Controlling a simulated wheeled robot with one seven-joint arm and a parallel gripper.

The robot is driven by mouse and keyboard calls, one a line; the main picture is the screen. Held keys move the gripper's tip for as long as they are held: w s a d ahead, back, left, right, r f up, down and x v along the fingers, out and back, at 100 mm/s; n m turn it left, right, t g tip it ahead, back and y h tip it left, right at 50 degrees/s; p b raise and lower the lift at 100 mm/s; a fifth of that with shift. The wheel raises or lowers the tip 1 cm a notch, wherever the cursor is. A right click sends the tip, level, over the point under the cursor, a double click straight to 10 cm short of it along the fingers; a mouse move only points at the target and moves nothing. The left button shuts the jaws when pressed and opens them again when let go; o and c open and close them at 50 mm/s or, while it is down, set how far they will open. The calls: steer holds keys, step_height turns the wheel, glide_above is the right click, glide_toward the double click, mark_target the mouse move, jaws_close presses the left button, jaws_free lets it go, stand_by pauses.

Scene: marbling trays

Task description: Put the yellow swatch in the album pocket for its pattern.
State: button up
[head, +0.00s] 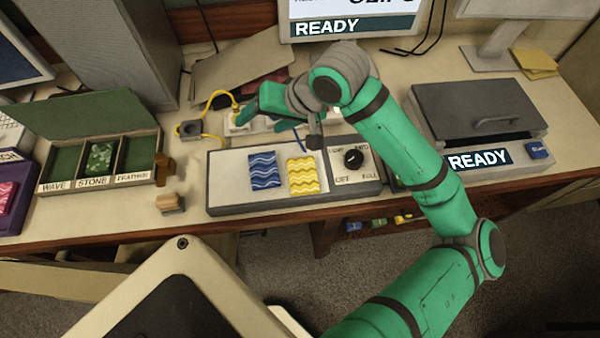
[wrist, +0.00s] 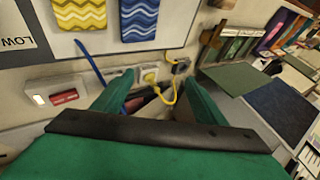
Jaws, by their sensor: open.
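The yellow swatch (head: 302,175) lies on the right part of the pale panel (head: 222,188) and has a wavy zigzag pattern. It also shows at the top of the wrist view (wrist: 79,14). The blue swatch (head: 265,170) with wavy lines lies just left of it. The album (head: 95,186) has pockets labelled WAVE, STONE and FEATHER. A green mottled piece sits in the STONE pocket; the WAVE and FEATHER pockets look empty. My gripper (head: 262,112) is open and empty, behind the panel and apart from the yellow swatch. In the wrist view its fingers (wrist: 155,100) are spread.
A dial box (head: 354,180) adjoins the panel on the right. A yellow cable (head: 217,95) runs from a small grey block (head: 190,129) behind the panel. A wooden stamp-like block (head: 171,203) stands between album and panel. A dark-lidded machine (head: 475,115) stands at right.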

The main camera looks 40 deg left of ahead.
mark_target(302, 174)
steer(key=w+d+t+h, duration=0.1)
steer(key=d+t+h, duration=0.1)
steer(key=d+h, duration=0.65)
steer(key=shift+y, duration=0.55)
steer(key=shift+w+d+f, duration=0.1)
steer(key=shift+d+f, duration=0.2)
steer(key=shift+f, duration=1.6)
steer(key=shift+w+d+f, duration=0.1)
steer(key=shift+d+f, duration=0.2)
steer(key=shift+f, duration=1.55)
steer(key=shift+w+d+f, duration=0.1)
steer(key=shift+d+f, duration=0.2)
steer(key=shift+f, duration=1.6)
steer(key=c, duration=0.9)
steer(key=shift+r, duration=0.1)
